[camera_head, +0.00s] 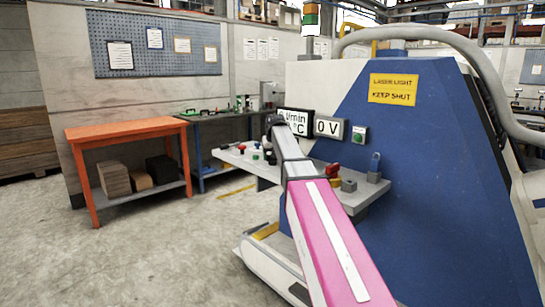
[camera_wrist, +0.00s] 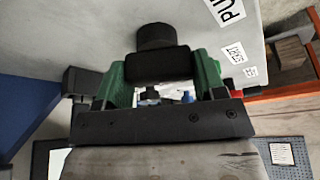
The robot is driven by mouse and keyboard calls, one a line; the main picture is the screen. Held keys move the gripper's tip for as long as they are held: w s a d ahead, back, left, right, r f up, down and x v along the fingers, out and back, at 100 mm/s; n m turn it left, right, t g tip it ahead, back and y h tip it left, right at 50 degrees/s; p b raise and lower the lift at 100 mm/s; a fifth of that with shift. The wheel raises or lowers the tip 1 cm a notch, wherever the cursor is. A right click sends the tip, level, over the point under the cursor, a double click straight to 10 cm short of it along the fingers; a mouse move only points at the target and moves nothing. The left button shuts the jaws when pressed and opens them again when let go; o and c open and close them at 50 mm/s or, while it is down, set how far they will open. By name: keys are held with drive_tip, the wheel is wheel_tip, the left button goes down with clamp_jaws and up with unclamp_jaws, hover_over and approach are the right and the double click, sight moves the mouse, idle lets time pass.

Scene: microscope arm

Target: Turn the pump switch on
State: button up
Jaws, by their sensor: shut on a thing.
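My gripper (camera_wrist: 160,76) shows in the wrist view with a green finger on each side of a black switch (camera_wrist: 156,37). It is shut on this switch, whose blocky part lies between the fingers and whose round part lies just beyond. The switch is on a pale grey panel (camera_wrist: 95,30). A white label starting with "PU" (camera_wrist: 228,9) lies right of the switch, so I take it as the pump switch. Its turn position cannot be read. In the head view my arm reaches to the machine's front and hides the switch; the gripper is not clear there.
The blue and white machine (camera_head: 420,170) has a grey shelf (camera_head: 235,160) with small controls, including a red one (camera_head: 332,170). Display plates (camera_head: 328,127) and a green button (camera_head: 358,134) are above it. An orange table (camera_head: 125,131) stands at left. The floor in front is clear.

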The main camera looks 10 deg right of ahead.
drive_tip(key=m+h, duration=0.1)
drive_tip(key=m, duration=0.2)
drive_tip(key=m+h, duration=0.1)
drive_tip(key=m, duration=0.2)
drive_tip(key=shift+m+g+h, duration=0.3)
drive_tip(key=m+g+h, duration=0.1)
drive_tip(key=m, duration=0.3)
drive_tip(key=shift+m, duration=0.4)
drive_tip(key=shift+g, duration=0.3)
drive_tip(key=o, duration=0.9)
drive_tip(key=v, duration=1)
drive_tip(key=shift+s+a+r, duration=0.15)
drive_tip(key=shift+a+r, duration=0.15)
drive_tip(key=shift+r, duration=0.05)
